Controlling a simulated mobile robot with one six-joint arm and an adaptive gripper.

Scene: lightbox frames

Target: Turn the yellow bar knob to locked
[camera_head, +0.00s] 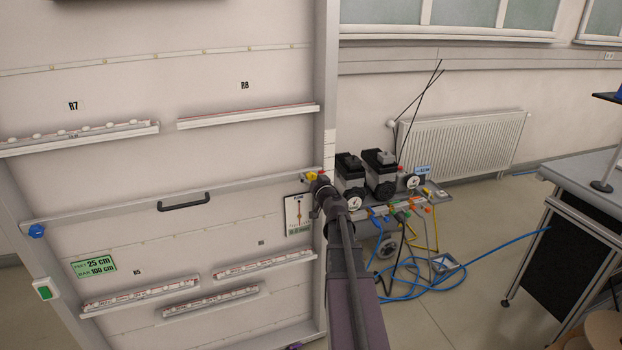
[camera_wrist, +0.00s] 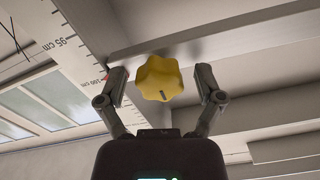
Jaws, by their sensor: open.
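The yellow knob (camera_wrist: 158,78) is a lobed, star-shaped knob with a short dark mark on its face. It sits below a pale rail or beam in the wrist view. In the head view it is a small yellow spot (camera_head: 311,176) at the right end of the horizontal rail, partly hidden by my arm. My gripper (camera_wrist: 161,71) is open, with one finger on each side of the knob. Gaps show between both fingers and the knob. In the head view my gripper (camera_head: 319,180) is right at the knob. No lock marking is readable.
A white panel with rails (camera_head: 180,118) and a black handle (camera_head: 184,201) fills the left. Blue hoses (camera_head: 440,285) lie on the floor. A radiator (camera_head: 460,143) is behind.

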